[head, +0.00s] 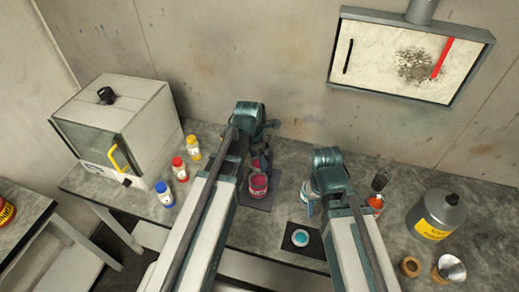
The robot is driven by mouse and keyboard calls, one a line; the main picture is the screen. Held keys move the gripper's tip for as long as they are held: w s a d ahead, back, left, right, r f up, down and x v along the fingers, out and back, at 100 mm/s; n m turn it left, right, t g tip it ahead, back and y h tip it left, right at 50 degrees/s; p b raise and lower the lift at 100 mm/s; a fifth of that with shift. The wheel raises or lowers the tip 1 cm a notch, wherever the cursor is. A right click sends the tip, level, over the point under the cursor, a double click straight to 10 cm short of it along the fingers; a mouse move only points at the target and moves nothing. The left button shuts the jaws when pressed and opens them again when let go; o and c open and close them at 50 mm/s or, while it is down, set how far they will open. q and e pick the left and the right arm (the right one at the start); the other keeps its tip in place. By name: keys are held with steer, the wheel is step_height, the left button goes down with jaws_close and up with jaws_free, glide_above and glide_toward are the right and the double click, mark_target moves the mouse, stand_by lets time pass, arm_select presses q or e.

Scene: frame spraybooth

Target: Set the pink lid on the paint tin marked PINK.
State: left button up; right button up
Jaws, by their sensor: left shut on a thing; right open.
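The paint tin with a pink label (258,187) stands on a dark mat at the middle of the table; its marking is too small to read. My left gripper (262,160) is just behind and above this tin. It is shut on a small pink thing (256,163), which looks like the pink lid, partly hidden by the fingers. I cannot tell whether the lid touches the tin. My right gripper (309,203) is open, to the right of the tin, partly hidden by its own arm.
A tin with a light blue top (301,238) stands on another dark mat (294,251). Small yellow, red and blue bottles (180,168) stand by a white cabinet (118,123) at left. A grey canister (434,216) and an orange-red bottle (376,202) stand at right.

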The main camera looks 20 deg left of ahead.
mark_target(259, 180)
arm_select(q)
steer(key=shift+f, duration=0.15)
step_height(259, 180, down, 8)
steer(key=b, duration=0.8)
stand_by(0.4)
steer(key=shift+s, duration=0.2)
stand_by(0.7)
steer(key=o, duration=1.2)
steer(key=shift+o, duration=0.2)
steer(key=shift+r+p, duration=0.5)
steer(key=shift+r, duration=0.1)
steer(key=r+p, duration=0.8)
steer(key=s+a+r+p, duration=0.1)
steer(key=r+p, duration=0.3)
steer(key=shift+r+p, duration=0.3)
steer(key=shift+r, duration=0.1)
steer(key=shift+f, duration=0.1)
